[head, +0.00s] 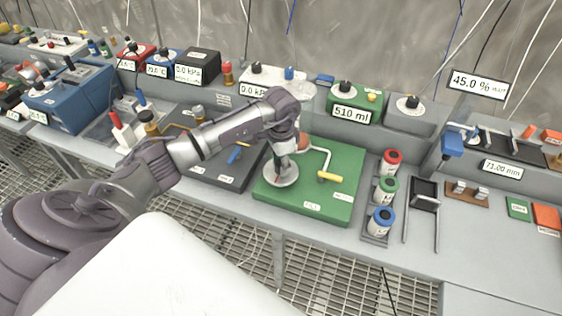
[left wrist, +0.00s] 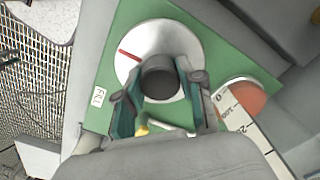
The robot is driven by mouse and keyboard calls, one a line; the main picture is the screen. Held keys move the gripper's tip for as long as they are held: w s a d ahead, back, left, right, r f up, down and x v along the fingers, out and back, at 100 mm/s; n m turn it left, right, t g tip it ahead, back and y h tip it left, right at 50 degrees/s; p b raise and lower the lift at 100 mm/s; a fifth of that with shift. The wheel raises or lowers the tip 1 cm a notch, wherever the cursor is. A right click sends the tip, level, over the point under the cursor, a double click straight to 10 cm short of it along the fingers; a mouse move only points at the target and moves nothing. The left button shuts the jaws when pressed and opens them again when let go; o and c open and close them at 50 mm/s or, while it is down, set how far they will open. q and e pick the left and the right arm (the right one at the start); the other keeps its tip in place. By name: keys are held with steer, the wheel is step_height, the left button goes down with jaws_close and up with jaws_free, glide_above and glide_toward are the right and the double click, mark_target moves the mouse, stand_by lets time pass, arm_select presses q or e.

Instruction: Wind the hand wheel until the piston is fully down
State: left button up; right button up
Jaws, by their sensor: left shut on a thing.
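The hand wheel (head: 284,178) is a pale round disc on a green base plate (head: 335,205). In the left wrist view the wheel (left wrist: 140,38) has a red mark at its upper left and a dark round knob (left wrist: 159,76) in the middle. My left gripper (head: 283,157) reaches down over the wheel; its fingers (left wrist: 160,98) are shut on the knob from both sides. An orange-red piston (left wrist: 246,97) shows beside a numbered scale (left wrist: 250,137); in the head view my gripper partly hides it. My right gripper is not in view.
A bent pipe with a yellow lever (head: 330,178) stands right of the wheel. A display (head: 351,114) behind reads 510 ml. Red, green and blue capped bottles (head: 380,222) stand to the right. A dark plate (head: 215,165) lies to the left. The bench's front edge is close.

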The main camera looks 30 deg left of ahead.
arm_select(q)
steer(key=shift+w+r, duration=0.1)
steer(key=shift+r, duration=0.05)
steer(key=o, duration=1.1)
steer(key=shift+o, duration=0.2)
step_height(320, 180, up, 12)
